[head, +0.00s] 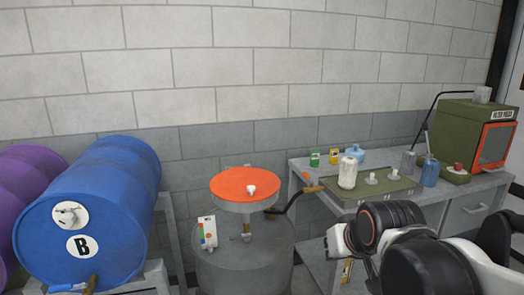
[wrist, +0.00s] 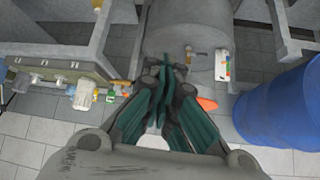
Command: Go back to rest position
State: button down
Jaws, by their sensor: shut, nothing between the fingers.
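My gripper (wrist: 165,75) shows in the wrist view with its dark green fingers closed together and nothing between them. It hangs in front of the grey drum, apart from the things on the bench. In the head view my arm reaches in from the lower right; the gripper itself cannot be made out there. The grey drum (head: 243,272) stands in the middle with an orange round top (head: 232,184) above it. A small white cup-like piece (head: 251,190) sits on the orange top.
A blue barrel (head: 110,205) marked B lies on a rack at left, beside a purple barrel (head: 25,190). The grey bench (head: 325,170) at right holds a white bottle (head: 348,173), a blue bottle (head: 430,173) and a green cabinet (head: 468,130).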

jog(key=s+d+f, duration=0.1)
jog(key=s+d, duration=0.1)
jog(key=s, duration=0.5)
jog(key=s+d+f+g, duration=0.1)
jog(key=s+d+f, duration=0.1)
jog(key=s, duration=0.5)
jog(key=shift+f+m+h, duration=0.25)
jog(key=shift+m+h, duration=0.15)
